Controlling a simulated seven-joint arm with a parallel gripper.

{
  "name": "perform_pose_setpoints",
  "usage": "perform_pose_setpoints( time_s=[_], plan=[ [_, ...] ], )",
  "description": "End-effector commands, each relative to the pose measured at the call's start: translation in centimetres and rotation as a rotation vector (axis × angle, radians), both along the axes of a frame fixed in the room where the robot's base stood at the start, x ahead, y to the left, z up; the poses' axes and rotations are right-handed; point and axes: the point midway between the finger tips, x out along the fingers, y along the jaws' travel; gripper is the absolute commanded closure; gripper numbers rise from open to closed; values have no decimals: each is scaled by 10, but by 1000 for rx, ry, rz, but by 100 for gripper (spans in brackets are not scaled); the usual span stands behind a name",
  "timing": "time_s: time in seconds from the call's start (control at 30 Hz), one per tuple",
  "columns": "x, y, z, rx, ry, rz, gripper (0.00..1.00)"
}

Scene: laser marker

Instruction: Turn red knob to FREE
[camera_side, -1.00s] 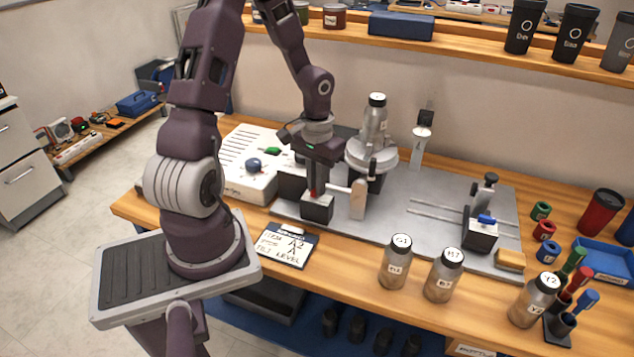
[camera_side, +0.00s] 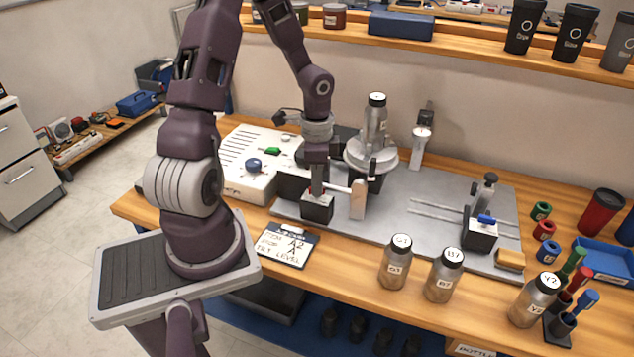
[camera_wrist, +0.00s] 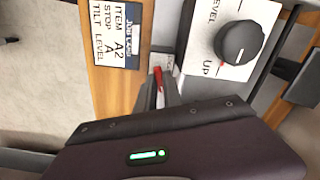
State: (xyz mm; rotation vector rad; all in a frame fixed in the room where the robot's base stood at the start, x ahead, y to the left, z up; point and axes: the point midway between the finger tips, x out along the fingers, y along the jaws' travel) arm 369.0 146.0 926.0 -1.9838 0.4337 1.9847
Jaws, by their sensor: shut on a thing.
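The red knob (camera_wrist: 158,77) shows in the wrist view as a narrow red strip between my fingers. My gripper (camera_side: 317,190) points down over a small dark block with a pale top (camera_side: 317,208) at the front left of the grey base plate. My gripper is shut on the red knob; the fingers hide most of it. A small pale label (camera_wrist: 163,62) lies just beyond the knob in the wrist view. Its lettering is too small and covered to read, so I cannot tell the knob's setting.
A black dial (camera_wrist: 240,42) on a white plate marked LEVEL and UP is close by. A job card (camera_side: 287,245) reads A2, A, TILT LEVEL. A bottle (camera_side: 376,122) stands on the round holder behind my gripper. Bottles (camera_side: 395,262) stand along the front right.

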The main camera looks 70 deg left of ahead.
Motion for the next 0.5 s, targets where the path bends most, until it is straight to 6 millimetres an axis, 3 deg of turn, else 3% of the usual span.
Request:
perform_pose_setpoints(
  time_s=[0.5],
  plan=[
    [1,0,1,2,-2,-313,100]
  ],
)
